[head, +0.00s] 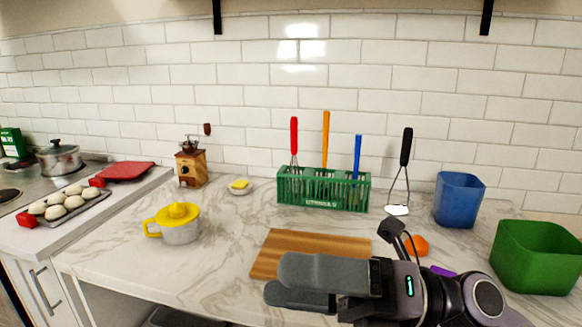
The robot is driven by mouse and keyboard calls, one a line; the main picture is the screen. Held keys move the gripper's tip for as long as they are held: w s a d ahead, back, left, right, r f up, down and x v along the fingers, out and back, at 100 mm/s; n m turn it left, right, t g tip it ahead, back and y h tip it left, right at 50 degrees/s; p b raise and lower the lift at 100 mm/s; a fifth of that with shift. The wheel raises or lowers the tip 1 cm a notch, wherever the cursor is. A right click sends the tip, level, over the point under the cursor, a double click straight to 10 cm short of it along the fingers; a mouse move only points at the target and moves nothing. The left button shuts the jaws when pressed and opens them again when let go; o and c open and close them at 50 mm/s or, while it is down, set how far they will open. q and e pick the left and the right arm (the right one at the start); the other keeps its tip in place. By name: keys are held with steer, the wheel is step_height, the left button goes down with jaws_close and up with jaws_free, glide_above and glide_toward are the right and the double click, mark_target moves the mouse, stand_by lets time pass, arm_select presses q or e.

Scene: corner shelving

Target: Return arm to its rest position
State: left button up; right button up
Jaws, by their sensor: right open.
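My right gripper (272,279) and its arm come in from the lower right of the head view. The gripper points left, above the near part of the wooden cutting board (318,242). Its jaws are open, and I see nothing held between them. The gripper hides the board's near right part. My left gripper is not in view.
A green rack (322,202) with utensils stands behind the board. A yellow-topped juicer (179,221) is left. A blue bin (458,199) and green bin (536,256) stand right. An orange object (416,245) lies by my arm.

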steer(key=w+d+r+m+t+h, duration=0.1)
steer(key=w+d+m+t, duration=0.2)
steer(key=m+t, duration=0.6)
steer(key=w+d+m+t+h, duration=0.1)
steer(key=w+d+m+t, duration=0.3)
steer(key=m+t, duration=0.45)
steer(key=w+d+f+m+t+h, duration=0.25)
steer(key=d+f+m+h, duration=0.75)
steer(key=m+h, duration=0.55)
steer(key=s+d+f+m+g+h, duration=0.1)
steer(key=s+d+f+m+g, duration=0.15)
steer(key=f, duration=0.45)
steer(key=s+d+f+m+g+h, duration=0.1)
steer(key=s+f+m+g+h, duration=0.2)
steer(key=f, duration=0.4)
steer(key=s+d+f+m+g+y, duration=0.1)
steer(key=s+f+g, duration=0.45)
steer(key=s, duration=0.25)
steer(key=s+d+f+m+g, duration=0.1)
steer(key=s+f+m+g, duration=0.1)
steer(key=s+f+g, duration=0.35)
steer(key=w+a+f+t+y, duration=0.2)
steer(key=w+a+f+t, duration=0.1)
steer(key=f+t, duration=0.5)
steer(key=shift+f+n, duration=0.35)
steer(key=shift+f, duration=0.4)
